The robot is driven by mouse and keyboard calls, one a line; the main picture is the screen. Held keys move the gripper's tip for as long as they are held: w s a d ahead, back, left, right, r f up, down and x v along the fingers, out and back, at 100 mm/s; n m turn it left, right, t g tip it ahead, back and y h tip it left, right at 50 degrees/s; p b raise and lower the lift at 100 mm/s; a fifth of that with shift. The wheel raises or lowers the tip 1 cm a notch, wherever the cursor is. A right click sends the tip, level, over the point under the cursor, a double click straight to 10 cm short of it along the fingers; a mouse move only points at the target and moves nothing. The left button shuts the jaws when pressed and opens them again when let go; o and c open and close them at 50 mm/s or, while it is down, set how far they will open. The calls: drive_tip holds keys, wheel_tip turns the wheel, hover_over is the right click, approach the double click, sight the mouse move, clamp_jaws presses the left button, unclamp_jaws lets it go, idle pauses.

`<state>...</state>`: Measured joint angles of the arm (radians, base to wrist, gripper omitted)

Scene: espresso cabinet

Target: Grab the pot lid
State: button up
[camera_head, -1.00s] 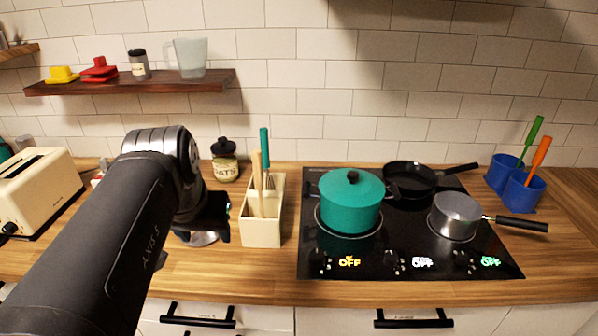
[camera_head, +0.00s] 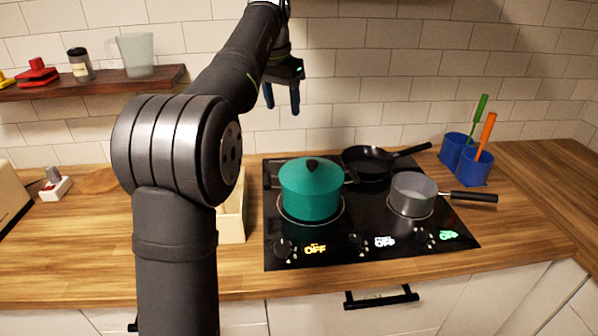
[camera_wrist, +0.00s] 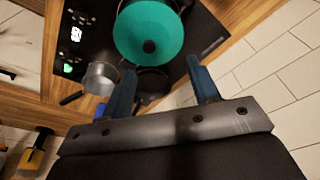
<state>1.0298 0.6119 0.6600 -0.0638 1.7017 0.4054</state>
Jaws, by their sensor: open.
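The teal pot lid (camera_head: 310,174) with its dark knob (camera_head: 312,164) sits on the teal pot (camera_head: 309,204) at the left of the cooktop. In the wrist view the lid (camera_wrist: 140,22) shows from above with its knob (camera_wrist: 149,46), beyond and above my fingers. My gripper (camera_head: 283,110) hangs above and behind the pot, near the tiled wall, with its fingers pointing down. In the wrist view my gripper's blue fingers (camera_wrist: 164,86) are spread apart with nothing between them.
A black frying pan (camera_head: 368,165) and a grey saucepan (camera_head: 412,193) stand on the cooktop (camera_head: 350,245) beside the pot. Blue holders (camera_head: 468,168) with utensils stand at right. A utensil box (camera_head: 233,226) is partly hidden behind my arm.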

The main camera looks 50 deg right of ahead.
drive_tip(key=m, duration=0.1)
approach(312, 161)
drive_tip(key=f, duration=0.3)
drive_tip(key=shift+w+d+f, duration=0.1)
drive_tip(key=shift+w+d, duration=0.1)
drive_tip(key=shift+w, duration=0.2)
drive_tip(key=shift+s+d+f, duration=0.1)
drive_tip(key=shift+d+f, duration=0.05)
drive_tip(key=shift+f, duration=0.75)
drive_tip(key=shift+s+d+f, duration=0.1)
drive_tip(key=shift+d+f, duration=0.1)
drive_tip(key=shift+f, duration=0.7)
drive_tip(key=shift+s+d+f, duration=0.1)
drive_tip(key=shift+d+f, duration=0.05)
drive_tip(key=shift+f, duration=0.7)
clamp_jaws()
